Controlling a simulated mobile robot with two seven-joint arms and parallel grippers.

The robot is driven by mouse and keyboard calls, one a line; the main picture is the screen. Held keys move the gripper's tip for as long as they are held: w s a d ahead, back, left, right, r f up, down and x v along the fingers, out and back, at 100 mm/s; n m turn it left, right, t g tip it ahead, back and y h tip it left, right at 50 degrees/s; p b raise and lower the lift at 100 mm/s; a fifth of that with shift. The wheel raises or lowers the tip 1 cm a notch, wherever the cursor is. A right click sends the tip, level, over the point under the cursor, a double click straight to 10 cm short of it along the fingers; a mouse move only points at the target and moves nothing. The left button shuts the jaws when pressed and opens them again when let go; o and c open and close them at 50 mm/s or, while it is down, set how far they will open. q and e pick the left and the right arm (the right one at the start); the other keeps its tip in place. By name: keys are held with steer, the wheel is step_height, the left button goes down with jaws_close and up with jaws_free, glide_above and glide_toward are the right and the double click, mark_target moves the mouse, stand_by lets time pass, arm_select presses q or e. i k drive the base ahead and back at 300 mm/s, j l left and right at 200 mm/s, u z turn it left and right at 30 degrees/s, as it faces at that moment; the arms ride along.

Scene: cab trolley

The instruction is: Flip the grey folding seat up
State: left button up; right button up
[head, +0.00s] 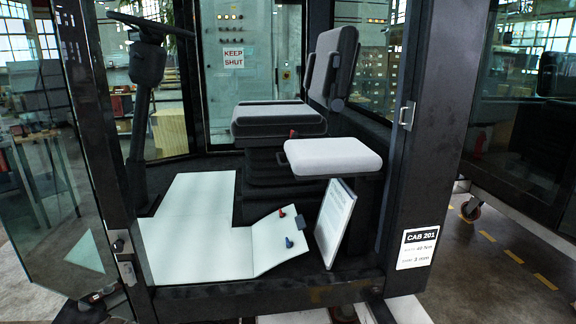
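The grey folding seat (332,156) is a light grey padded flap just inside the cab doorway, at the right of the opening. It is down, lying about level, in front of the larger driver's seat (279,118). A white board (335,222) with small print leans upright beneath it. Neither of my grippers shows in the head view.
The glass cab door (50,150) stands open at the left. A steering column (146,70) rises inside. A white sheet (195,225) covers the floor, with red and blue small items near its right end. The dark door post (408,150) bounds the opening at the right.

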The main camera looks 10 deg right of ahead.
mark_target(310, 160)
steer(key=i+l+u, duration=1.05)
steer(key=l, duration=0.2)
steer(key=i, duration=0.05)
